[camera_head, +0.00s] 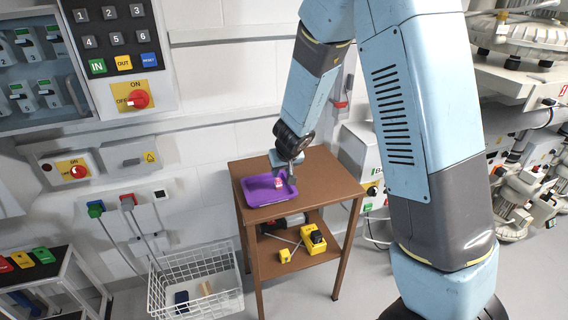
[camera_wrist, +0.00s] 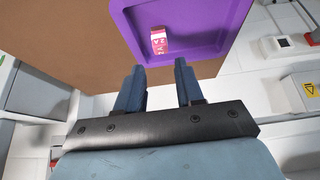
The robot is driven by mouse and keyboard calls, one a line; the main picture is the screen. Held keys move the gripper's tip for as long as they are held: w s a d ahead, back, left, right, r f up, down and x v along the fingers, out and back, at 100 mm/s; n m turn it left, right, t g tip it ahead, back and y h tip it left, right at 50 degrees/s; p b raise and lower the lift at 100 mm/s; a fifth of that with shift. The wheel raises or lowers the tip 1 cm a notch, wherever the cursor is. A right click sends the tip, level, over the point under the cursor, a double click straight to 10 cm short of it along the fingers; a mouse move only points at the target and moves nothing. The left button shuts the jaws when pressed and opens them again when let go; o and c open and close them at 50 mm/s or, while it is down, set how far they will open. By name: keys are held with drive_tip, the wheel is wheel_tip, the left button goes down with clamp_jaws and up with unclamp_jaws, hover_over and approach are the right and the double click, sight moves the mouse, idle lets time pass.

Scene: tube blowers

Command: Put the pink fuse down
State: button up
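The pink fuse (camera_wrist: 158,41) is a small pink block with white marks. In the wrist view it is over the floor of the purple tray (camera_wrist: 215,45), ahead of my gripper (camera_wrist: 160,66). The two dark blue fingers are apart with a clear gap, and nothing is between them. In the head view my gripper (camera_head: 290,176) hangs over the right part of the purple tray (camera_head: 258,203), with the pink fuse (camera_head: 279,183) just beside the fingers. The fuse appears to lie in the tray, apart from the fingertips.
The tray stands on a brown two-level table (camera_head: 330,182). Its lower shelf holds a yellow item (camera_head: 313,238) and other tools. A white wire basket (camera_head: 195,280) stands left of the table. A wall panel with numbered buttons (camera_head: 115,38) is at upper left. The tabletop right of the tray is clear.

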drive_tip(key=v, duration=0.4)
drive_tip(key=shift+r, duration=0.1)
idle(0.6)
drive_tip(key=s+d+r+y, duration=0.2)
drive_tip(key=s+d+r, duration=0.2)
drive_tip(key=s+r, duration=0.3)
drive_tip(key=s+d+r+y, duration=0.1)
drive_tip(key=s+d+r, duration=0.3)
drive_tip(key=r, duration=0.6)
drive_tip(key=s+d+r+m+h, duration=0.1)
drive_tip(key=s+d+r+h, duration=0.1)
drive_tip(key=s+d, duration=0.3)
drive_tip(key=s+d+r+m+h, duration=0.2)
drive_tip(key=s+d+r, duration=0.3)
drive_tip(key=s, duration=0.7)
drive_tip(key=shift+s+d, duration=0.3)
drive_tip(key=shift+d, duration=0.45)
